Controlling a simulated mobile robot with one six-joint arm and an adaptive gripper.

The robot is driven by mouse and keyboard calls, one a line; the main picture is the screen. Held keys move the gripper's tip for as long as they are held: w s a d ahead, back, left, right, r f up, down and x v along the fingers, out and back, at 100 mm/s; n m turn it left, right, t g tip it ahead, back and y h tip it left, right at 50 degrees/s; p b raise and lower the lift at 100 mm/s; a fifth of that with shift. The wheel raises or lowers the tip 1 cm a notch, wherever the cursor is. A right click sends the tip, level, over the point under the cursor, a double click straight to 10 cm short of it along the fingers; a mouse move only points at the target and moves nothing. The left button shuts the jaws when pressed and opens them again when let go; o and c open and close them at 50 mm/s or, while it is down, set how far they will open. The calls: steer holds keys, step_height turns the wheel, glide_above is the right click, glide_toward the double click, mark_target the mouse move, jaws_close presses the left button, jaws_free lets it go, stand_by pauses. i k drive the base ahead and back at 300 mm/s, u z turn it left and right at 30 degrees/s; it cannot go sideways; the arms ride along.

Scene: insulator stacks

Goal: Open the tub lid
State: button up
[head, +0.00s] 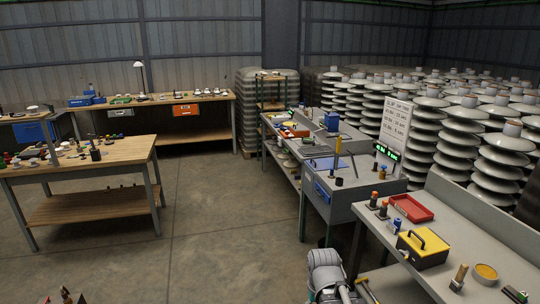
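A dark box with a yellow top and a black handle (423,247) stands on the grey bench at the lower right. Its top looks closed. A round, shallow yellow-rimmed tub or dish (485,274) sits to its right, near the bottom right corner. I cannot tell which of the two is the tub of the task, or whether the round one has a lid on. A white and grey part of my arm shows at the bottom edge, left of this bench. My gripper's fingers are not visible.
On the same bench, a red tray (411,208) and small bottles (383,209) stand behind the yellow-topped box. A small post (459,275) stands between the box and the round tub. Insulator stacks (497,160) fill the right. The middle floor (215,220) is clear.

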mark_target(327, 161)
steer(key=u, duration=0.05)
steer(key=i, duration=3.8)
steer(key=u, duration=0.2)
